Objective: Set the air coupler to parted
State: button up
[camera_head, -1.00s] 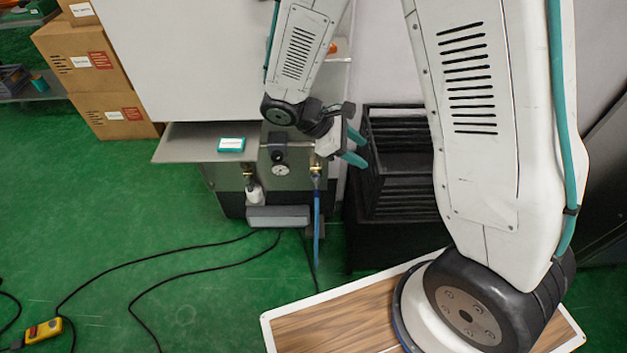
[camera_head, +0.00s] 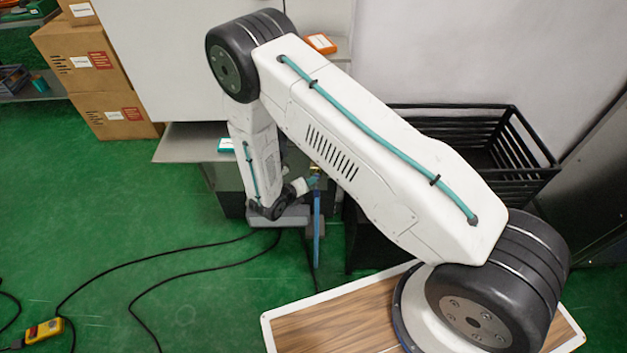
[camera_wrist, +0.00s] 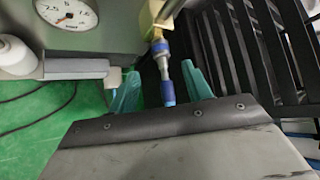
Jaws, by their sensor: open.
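The air coupler (camera_wrist: 159,48) hangs below a brass fitting (camera_wrist: 152,22) at the top of the wrist view, with a blue collar. A silver stem (camera_wrist: 163,69) and a blue hose end (camera_wrist: 167,92) continue below it in one line. I see no clear gap between them. My gripper (camera_wrist: 160,72) is open, its teal fingers apart on either side of the stem and hose end; I cannot tell whether either finger touches. In the head view, the blue hose (camera_head: 317,228) hangs down beside the machine; my arm hides most of the gripper and coupler there.
A round pressure gauge (camera_wrist: 67,12) and a white bottle (camera_wrist: 16,55) are left of the coupler. A black slatted crate (camera_head: 520,150) stands close on the right. Black cables (camera_head: 190,275) lie on the green floor. Cardboard boxes (camera_head: 88,65) are at the far left.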

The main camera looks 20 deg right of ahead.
jog(key=x, duration=0.7)
jog(key=shift+w+d, duration=0.15)
jog(key=shift+w, duration=0.05)
